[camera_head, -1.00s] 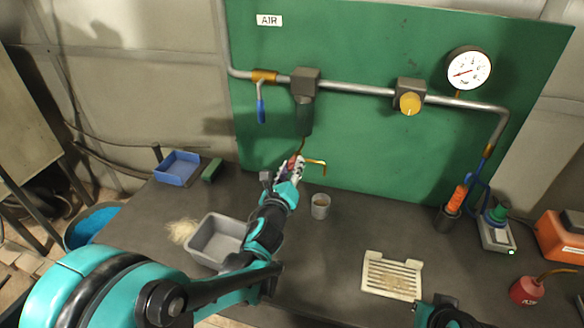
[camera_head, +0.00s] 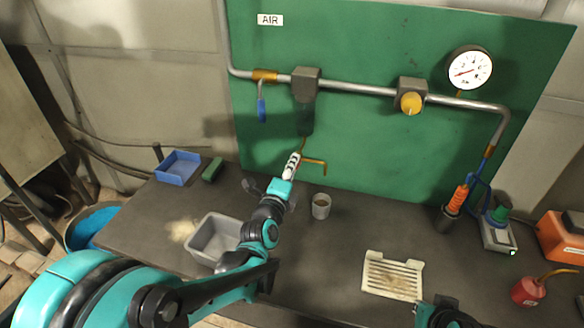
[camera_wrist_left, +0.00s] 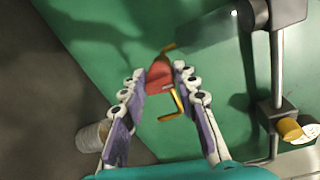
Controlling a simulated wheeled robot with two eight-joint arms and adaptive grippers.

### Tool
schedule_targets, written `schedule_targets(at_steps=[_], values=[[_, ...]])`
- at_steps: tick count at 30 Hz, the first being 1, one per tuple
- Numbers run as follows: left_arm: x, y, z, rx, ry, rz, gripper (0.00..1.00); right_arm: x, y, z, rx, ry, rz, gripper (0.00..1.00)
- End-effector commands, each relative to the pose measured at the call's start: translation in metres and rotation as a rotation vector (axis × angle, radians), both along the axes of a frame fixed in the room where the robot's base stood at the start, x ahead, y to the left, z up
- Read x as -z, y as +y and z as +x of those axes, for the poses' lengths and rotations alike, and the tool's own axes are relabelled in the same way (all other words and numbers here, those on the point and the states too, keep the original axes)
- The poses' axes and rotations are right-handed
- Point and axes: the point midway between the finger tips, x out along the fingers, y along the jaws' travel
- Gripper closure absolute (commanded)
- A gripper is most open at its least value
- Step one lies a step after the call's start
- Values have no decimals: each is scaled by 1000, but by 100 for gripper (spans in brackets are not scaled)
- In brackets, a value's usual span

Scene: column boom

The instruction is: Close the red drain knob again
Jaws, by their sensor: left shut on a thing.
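The red drain knob (camera_wrist_left: 158,78) shows in the left wrist view between the fingertips of my left gripper (camera_wrist_left: 157,82). In the head view my left gripper (camera_head: 295,162) reaches up to the drain below the dark filter bowl (camera_head: 305,118), and its fingers hide the knob. The gripper is shut on the knob. A bent brass drain pipe (camera_head: 316,161) sticks out to the right of the fingers, and it also shows in the left wrist view (camera_wrist_left: 174,104). Part of my right arm shows at the bottom right; its gripper is out of view.
A grey cup (camera_head: 321,206) stands on the bench right of my left wrist. A grey tray (camera_head: 212,242) lies near my left forearm. A slotted plate (camera_head: 391,276) lies front right. The green panel (camera_head: 370,140) stands close behind the gripper.

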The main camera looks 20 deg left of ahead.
Motion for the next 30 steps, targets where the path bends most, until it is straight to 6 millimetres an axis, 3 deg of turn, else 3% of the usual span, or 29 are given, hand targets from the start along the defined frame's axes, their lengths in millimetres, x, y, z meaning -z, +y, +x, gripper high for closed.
schedule_targets(at_steps=[18,19,21,30], values=[[-2,1,1,-3,-5,-45,100,0,0,0,0,0,0,100],[-2,1,1,-3,-5,-45,68,0,0,0,0,0,0,100],[-2,1,1,-3,-4,-45,51,0,0,0,0,0,0,100],[-1,1,0,-1,-2,-45,51,0,0,0,0,0,0,100]])
